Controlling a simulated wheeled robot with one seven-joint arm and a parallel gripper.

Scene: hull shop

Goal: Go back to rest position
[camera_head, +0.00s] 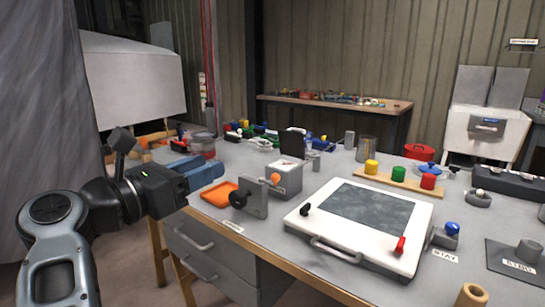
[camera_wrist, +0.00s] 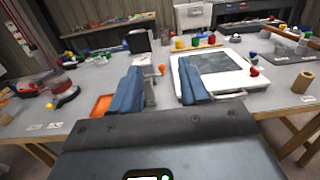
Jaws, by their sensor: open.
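My gripper (camera_head: 195,171) is at the left of the head view, with its blue fingers over the left part of the grey bench (camera_head: 300,240). In the wrist view my gripper (camera_wrist: 160,90) shows two blue fingers spread wide apart. Nothing is between them, and it touches nothing that I can see. My arm comes in from the lower left of the head view.
An orange tray (camera_head: 218,194) and a grey crank device (camera_head: 252,197) lie near the fingers. A white panel with a dark screen (camera_head: 300,222) fills the bench middle. A grey curtain (camera_head: 40,120) hangs at left.

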